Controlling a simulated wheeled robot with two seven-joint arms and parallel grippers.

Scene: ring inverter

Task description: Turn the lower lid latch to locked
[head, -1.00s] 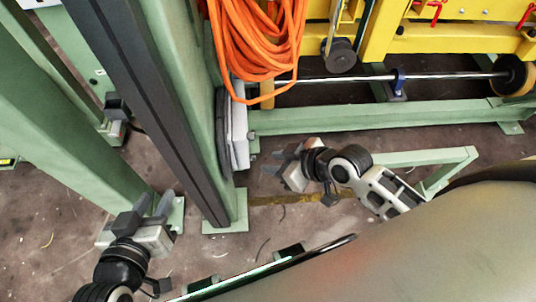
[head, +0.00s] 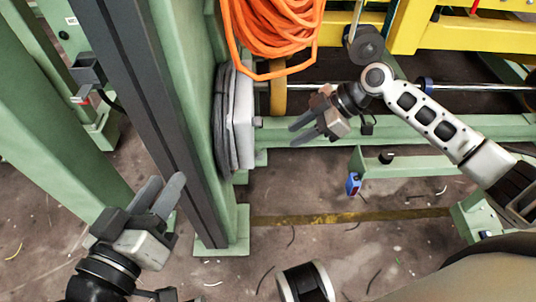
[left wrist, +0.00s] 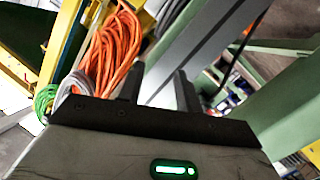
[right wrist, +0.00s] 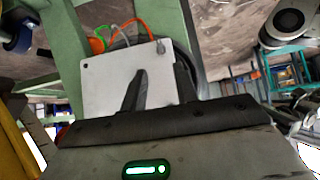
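A light grey box (head: 242,118) with a flat lid is mounted on the side of the green post in the head view. A small knob (head: 258,122) sticks out from its lid side. In the right wrist view the box's pale lid (right wrist: 105,92) is behind my fingers, with small fasteners near its upper corners; I cannot tell which is the lower latch or how it is turned. My right gripper (head: 293,134) is open and empty, to the right of the box and apart from it. My left gripper (head: 163,184) is open and empty, left of the post's foot.
An orange cable coil (head: 272,30) hangs just above the box. A green floor beam (head: 410,127) and a metal rod run behind my right arm. The dark rail (head: 135,105) and green post stand between my grippers.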

